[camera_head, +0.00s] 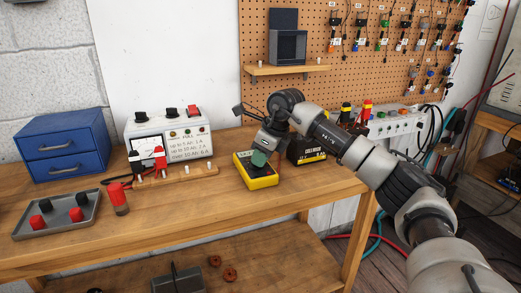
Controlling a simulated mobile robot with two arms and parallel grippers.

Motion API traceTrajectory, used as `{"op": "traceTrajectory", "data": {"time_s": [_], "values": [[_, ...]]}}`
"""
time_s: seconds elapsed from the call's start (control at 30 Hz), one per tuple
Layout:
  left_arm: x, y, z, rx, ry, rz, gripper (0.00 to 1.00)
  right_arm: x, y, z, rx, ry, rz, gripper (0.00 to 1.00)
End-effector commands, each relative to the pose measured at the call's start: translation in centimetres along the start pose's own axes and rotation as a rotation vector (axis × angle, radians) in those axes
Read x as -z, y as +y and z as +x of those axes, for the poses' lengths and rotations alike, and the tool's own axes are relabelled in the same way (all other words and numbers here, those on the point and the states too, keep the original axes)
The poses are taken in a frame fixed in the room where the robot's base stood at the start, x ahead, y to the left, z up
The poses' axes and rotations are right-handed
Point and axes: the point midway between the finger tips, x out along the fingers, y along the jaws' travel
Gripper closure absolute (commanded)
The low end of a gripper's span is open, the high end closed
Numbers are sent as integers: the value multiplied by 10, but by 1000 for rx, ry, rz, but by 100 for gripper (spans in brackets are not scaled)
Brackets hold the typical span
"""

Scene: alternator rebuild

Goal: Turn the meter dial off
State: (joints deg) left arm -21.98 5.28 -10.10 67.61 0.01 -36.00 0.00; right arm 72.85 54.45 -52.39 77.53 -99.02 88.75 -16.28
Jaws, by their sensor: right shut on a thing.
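The yellow meter (264,183) lies on the workbench, right of the middle, with its dark face up. My right arm comes in from the right, and my right gripper (259,158) points down onto the meter's face. It is shut on the meter's dial, which the gripper hides. The dial's setting cannot be read. My left gripper is not in view.
A black and yellow battery (308,149) stands just right of the meter, close to my right arm. A white test unit (168,134), a blue drawer cabinet (63,143) and a grey tray (56,214) are to the left. The bench front (200,215) is clear.

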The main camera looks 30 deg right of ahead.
Motion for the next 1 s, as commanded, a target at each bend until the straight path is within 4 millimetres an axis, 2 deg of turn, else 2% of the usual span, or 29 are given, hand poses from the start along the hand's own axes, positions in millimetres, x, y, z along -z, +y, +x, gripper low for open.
{"op": "traceTrajectory", "data": {"time_s": [0.2, 0.43, 0.47, 0.7, 1.0], "values": [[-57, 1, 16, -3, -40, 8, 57, -2, -2, -4, -57, -1, -135, 100], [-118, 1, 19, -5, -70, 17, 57, -3, -3, -4, -121, -2, -287, 100], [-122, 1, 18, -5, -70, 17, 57, -3, -4, -3, -130, -1, -308, 100], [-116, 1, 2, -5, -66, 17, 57, -3, -6, -2, -199, -1, -476, 100], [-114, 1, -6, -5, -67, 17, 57, -4, -7, 0, -262, -2, -632, 100]]}}
